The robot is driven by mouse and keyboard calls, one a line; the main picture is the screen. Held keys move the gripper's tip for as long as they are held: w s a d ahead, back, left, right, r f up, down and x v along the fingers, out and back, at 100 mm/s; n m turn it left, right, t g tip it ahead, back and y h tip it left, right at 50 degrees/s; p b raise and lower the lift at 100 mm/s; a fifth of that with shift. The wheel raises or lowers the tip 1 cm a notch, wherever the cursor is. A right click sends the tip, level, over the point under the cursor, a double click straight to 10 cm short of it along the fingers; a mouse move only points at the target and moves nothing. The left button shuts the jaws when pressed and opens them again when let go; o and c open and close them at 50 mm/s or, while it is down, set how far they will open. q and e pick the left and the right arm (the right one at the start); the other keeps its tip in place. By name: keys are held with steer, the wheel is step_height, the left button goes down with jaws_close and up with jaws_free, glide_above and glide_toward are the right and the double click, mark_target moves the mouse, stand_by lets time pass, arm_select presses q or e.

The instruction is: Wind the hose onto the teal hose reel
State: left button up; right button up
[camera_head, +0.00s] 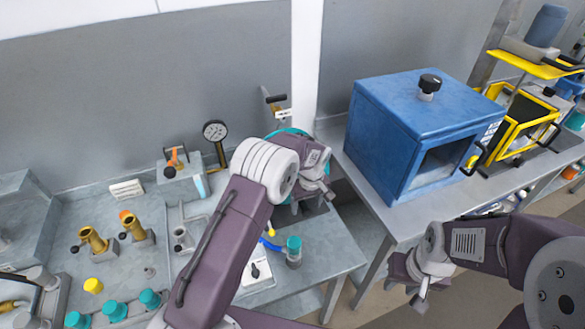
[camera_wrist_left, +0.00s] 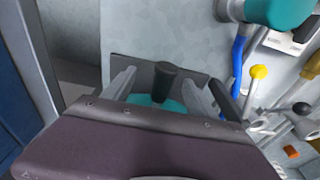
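The teal hose reel (camera_head: 285,134) stands at the right end of the grey bench, mostly hidden behind my left arm. In the left wrist view, a teal part of the reel (camera_wrist_left: 143,100) and an upright black handle (camera_wrist_left: 166,80) show. My left gripper (camera_head: 326,188) is over the reel. In the wrist view its fingers (camera_wrist_left: 168,92) are apart, one on each side of the handle, with gaps. A blue hose-like line (camera_wrist_left: 238,62) runs beside the reel; a short blue piece (camera_head: 270,244) shows in the head view. My right gripper (camera_head: 412,288) hangs in front of the right bench; its opening is unclear.
A blue box (camera_head: 400,135) with a black knob stands on the right bench. A teal-capped fitting (camera_head: 293,250) is near the left bench's front edge. A gauge (camera_head: 215,132), brass valves (camera_head: 92,240) and teal knobs (camera_head: 114,310) stand further left. A gap separates the benches.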

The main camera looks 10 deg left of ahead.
arm_select(q)
steer(key=shift+a, duration=0.1)
steer(key=r+p, duration=0.2)
steer(key=r, duration=0.1)
steer(key=r+p, duration=0.2)
steer(key=r, duration=0.1)
steer(key=s+r+p, duration=0.1)
steer(key=r+p, duration=0.2)
steer(key=shift+d+r, duration=0.15)
steer(key=shift+d, duration=0.15)
steer(key=shift+f, duration=0.2)
